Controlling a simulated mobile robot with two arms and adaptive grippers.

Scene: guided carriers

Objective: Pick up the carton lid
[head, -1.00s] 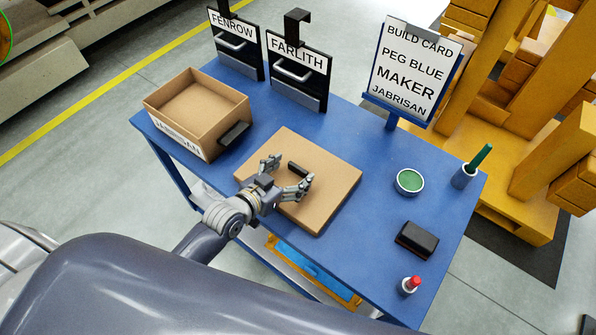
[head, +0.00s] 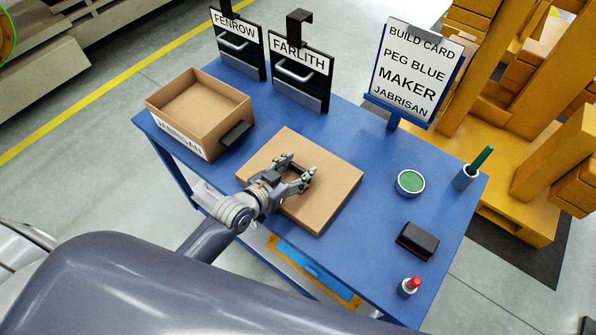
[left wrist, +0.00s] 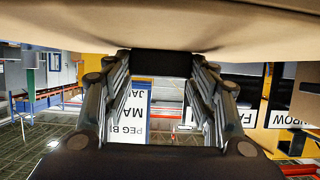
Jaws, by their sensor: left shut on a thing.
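The carton lid (head: 335,180) is a flat tan cardboard panel lying on the blue table, with a dark handle at its middle. My left gripper (head: 299,176) is over the lid, its fingers shut on the handle. In the left wrist view the dark handle (left wrist: 161,64) sits between the two fingers, and the lid's tan surface (left wrist: 160,22) fills the top. In the head view the gripper mostly hides the handle. The open carton (head: 222,126), labelled JABRISAN, stands apart at the lid's left. My right gripper is not in view.
On the blue table (head: 370,245), a green round tin (head: 410,183), a dark block (head: 417,240), a red-topped item (head: 411,285) and a cup with a green stick (head: 466,177) stand right. FENROW (head: 238,45) and FARLITH (head: 299,75) panels and a build card (head: 415,70) stand behind.

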